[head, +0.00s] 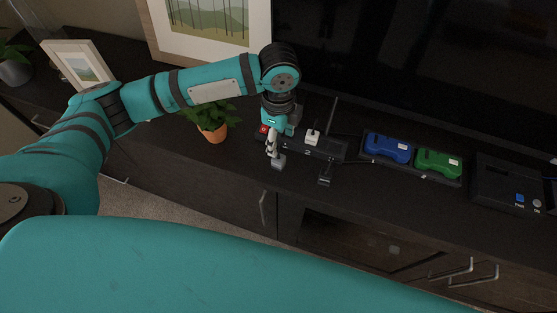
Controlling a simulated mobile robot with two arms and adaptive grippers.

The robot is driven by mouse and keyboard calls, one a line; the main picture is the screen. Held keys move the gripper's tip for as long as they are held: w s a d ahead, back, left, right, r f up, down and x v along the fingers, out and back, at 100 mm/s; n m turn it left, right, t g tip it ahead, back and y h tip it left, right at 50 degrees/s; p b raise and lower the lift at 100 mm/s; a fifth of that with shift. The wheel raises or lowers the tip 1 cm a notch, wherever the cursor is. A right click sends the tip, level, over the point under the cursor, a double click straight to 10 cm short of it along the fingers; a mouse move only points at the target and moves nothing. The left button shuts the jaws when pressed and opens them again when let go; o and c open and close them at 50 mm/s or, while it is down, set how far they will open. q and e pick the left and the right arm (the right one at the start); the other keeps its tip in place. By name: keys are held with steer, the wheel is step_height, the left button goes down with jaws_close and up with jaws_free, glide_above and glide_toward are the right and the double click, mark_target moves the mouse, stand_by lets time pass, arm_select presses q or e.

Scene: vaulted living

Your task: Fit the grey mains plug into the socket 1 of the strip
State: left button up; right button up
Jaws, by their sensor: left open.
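The dark power strip (329,149) lies on the black cabinet top, with a red switch (263,129) at its left end. A white plug (312,137) sits upright on the strip. A small light grey plug (279,162) is at the strip's front edge, right at my left gripper's fingertips. My left gripper (273,150) points down over the strip's left part and is open. I cannot tell whether the grey plug is seated or touches the fingers. The gripper and wrist hide the sockets at that end. My right gripper is out of view.
A dark plug-like object (325,177) lies in front of the strip. To the right are a tray with a blue case (388,147) and a green case (438,162), then a black box (507,184). A potted plant (212,133) stands left, the television (430,60) behind.

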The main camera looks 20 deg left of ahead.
mark_target(278, 158)
arm_select(q)
step_height(278, 158, down, 10)
steer(key=shift+w+f, duration=0.1)
steer(key=shift+f, duration=0.15)
steer(key=shift+c, duration=0.3)
jaws_close()
